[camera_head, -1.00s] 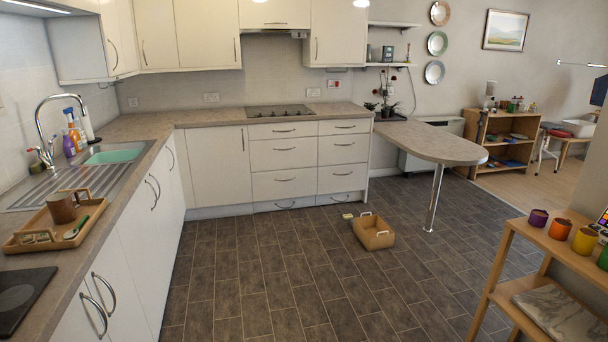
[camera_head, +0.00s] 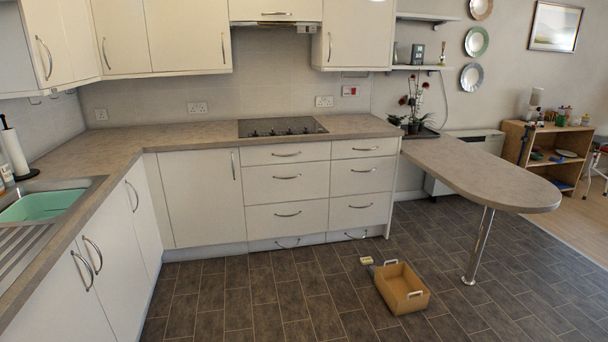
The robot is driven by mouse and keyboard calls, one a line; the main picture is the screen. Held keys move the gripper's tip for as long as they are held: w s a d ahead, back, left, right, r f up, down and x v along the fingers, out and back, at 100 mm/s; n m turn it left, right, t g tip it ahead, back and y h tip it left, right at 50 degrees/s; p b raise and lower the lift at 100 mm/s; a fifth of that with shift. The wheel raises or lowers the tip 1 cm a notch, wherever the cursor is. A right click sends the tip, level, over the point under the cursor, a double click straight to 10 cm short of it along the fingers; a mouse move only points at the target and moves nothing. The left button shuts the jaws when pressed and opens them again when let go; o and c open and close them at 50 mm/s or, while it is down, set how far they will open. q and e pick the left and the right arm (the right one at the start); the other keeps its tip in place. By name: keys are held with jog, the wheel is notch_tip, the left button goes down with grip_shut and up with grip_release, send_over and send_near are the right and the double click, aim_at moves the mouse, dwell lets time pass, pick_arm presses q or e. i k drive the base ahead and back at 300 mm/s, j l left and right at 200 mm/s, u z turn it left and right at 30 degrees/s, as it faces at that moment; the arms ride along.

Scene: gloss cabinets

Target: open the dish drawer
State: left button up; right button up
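Two stacks of white drawers with curved metal handles are in the base cabinet under the hob. The left stack has a top drawer (camera_head: 286,153), a middle drawer (camera_head: 287,183) and a lower drawer (camera_head: 287,216). The right stack has a top drawer (camera_head: 364,147), a middle drawer (camera_head: 361,177) and a lower drawer (camera_head: 359,210). All of these look shut. I cannot tell which one is the dish drawer. Low plinth fronts with handles, left (camera_head: 287,243) and right (camera_head: 357,235), lie beneath. Neither of my grippers shows in this view.
The peninsula counter (camera_head: 470,172) has a metal leg (camera_head: 479,247). Floor before the left stack is clear.

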aim_at(305, 217)
jog(key=i, duration=2.2)
